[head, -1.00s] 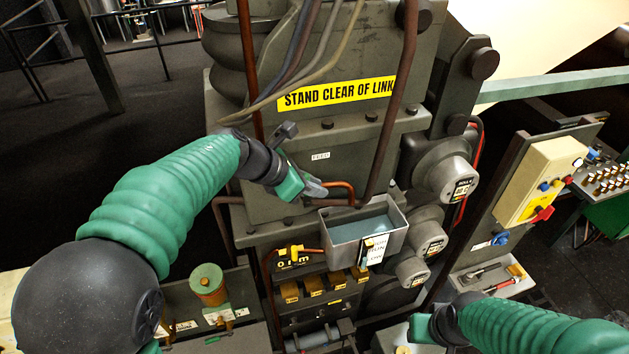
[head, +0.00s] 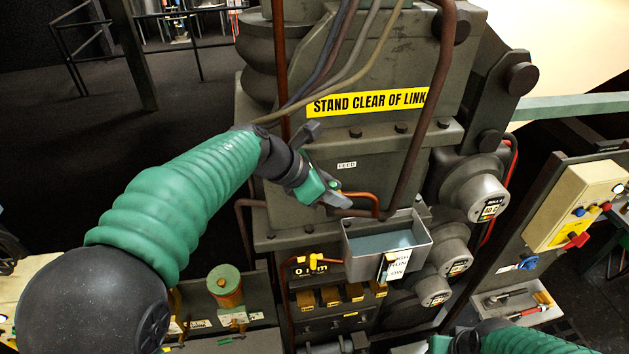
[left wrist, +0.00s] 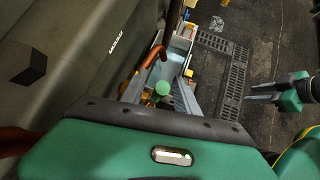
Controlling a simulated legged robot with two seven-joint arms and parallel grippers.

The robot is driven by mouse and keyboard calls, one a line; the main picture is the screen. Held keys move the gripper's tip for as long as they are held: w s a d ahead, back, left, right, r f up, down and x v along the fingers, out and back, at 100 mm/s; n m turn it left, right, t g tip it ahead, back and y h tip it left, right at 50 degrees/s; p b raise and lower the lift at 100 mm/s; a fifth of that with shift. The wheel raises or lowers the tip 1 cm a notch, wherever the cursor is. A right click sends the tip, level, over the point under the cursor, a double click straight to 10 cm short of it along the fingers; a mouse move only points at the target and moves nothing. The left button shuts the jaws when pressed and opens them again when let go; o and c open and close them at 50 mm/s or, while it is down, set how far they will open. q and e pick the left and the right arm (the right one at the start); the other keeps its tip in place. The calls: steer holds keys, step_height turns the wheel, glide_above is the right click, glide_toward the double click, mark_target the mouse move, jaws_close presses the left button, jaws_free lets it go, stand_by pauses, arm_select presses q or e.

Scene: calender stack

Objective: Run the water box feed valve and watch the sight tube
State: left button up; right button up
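The grey water box (head: 430,250), with bluish water inside, hangs on the machine front. A sight tube with a white HIGH/RUN/LOW plate (head: 398,268) is on its front. A copper feed pipe (head: 365,197) bends down above the box. My left gripper (head: 338,200) is beside this pipe, below the FEED label.
A yellow-handled fitting (head: 315,262) beside a 0 l/m display is left of the box. Round grey roll housings (head: 470,192) are on the right. A cream control box (head: 572,205) stands farther right above a tool tray (head: 512,303). Pipes and cables run close above my left gripper.

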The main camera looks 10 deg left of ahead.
arm_select(q)
steer(key=b+v, duration=0.4)
steer(key=v, duration=1)
steer(key=shift+a, duration=0.2)
steer(key=shift+w, duration=0.1)
